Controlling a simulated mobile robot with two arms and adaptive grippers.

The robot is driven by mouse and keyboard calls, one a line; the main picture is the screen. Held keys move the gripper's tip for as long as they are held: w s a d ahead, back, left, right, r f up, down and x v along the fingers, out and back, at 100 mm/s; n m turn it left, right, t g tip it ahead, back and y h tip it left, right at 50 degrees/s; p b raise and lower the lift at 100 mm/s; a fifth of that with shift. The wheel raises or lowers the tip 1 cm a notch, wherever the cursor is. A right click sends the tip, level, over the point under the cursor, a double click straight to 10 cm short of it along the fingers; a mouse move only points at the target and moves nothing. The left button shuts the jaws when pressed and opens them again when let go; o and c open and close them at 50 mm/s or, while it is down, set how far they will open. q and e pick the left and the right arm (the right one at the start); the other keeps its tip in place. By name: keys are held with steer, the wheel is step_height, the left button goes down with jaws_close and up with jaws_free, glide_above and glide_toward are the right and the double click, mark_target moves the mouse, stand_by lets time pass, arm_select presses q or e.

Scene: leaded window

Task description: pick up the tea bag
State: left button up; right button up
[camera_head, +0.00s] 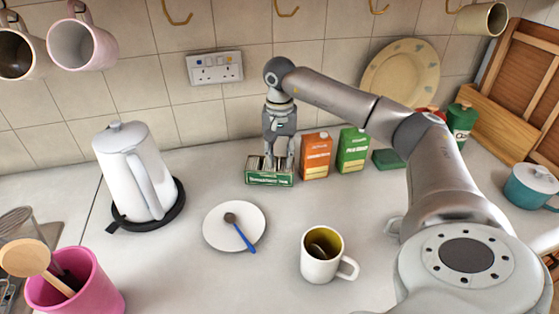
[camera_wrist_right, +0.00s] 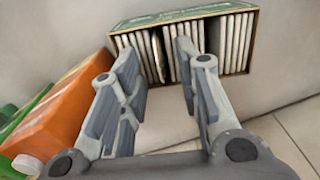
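The tea bags (camera_wrist_right: 236,42) stand upright in a row in an open green box (camera_head: 269,181), which stands on the counter near the back wall. The box rim also shows in the right wrist view (camera_wrist_right: 180,15). My right gripper (camera_head: 278,163) points down at the box from above. In the right wrist view its two fingers (camera_wrist_right: 155,47) are apart, with their tips over the row and several pale tea bags showing between them. I cannot tell how deep the tips reach or whether they touch a bag. My left gripper is not in view.
An orange carton (camera_head: 316,157) and a green carton (camera_head: 352,150) stand close right of the box. A white mug (camera_head: 320,267), a saucer (camera_head: 216,240) with a spoon (camera_head: 240,233), and a white kettle (camera_head: 130,172) stand on the counter. Clear counter lies between box and mug.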

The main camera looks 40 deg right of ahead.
jaws_close()
stand_by(0.3)
